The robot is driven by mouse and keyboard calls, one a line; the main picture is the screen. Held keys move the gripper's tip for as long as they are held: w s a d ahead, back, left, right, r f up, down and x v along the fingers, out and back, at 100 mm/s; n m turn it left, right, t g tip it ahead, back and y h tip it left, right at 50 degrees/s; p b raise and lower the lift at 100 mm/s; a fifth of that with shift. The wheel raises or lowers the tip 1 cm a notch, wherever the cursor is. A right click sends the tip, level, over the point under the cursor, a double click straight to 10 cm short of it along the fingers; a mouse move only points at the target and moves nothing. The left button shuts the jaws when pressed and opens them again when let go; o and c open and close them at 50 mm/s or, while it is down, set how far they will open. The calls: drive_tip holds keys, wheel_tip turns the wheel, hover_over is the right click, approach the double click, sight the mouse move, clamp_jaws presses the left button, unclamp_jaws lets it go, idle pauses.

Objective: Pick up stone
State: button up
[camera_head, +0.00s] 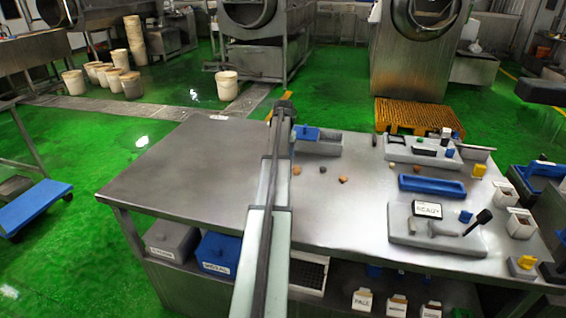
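Several small stone-like lumps lie on the grey metal table (180,180), just right of my arm. One is an orange-brown lump (343,180), one is a smaller brownish lump (323,170), and one is a tan lump (297,170) close beside the arm. A dark lump (374,140) stands farther back. Which of these is the stone of the task, I cannot tell. My arm stretches from the bottom middle over the table. Its dark far end (284,107) is near the back edge, and no fingers can be made out there.
A grey tray with a blue block (305,133) stands by the arm's far end. The table's left half is clear. Labelled boxes sit on the shelf below.

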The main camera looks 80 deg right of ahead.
drive_tip(key=shift+f, duration=0.3)
clamp_jaws()
idle(0.3)
drive_tip(key=shift+r, duration=0.2)
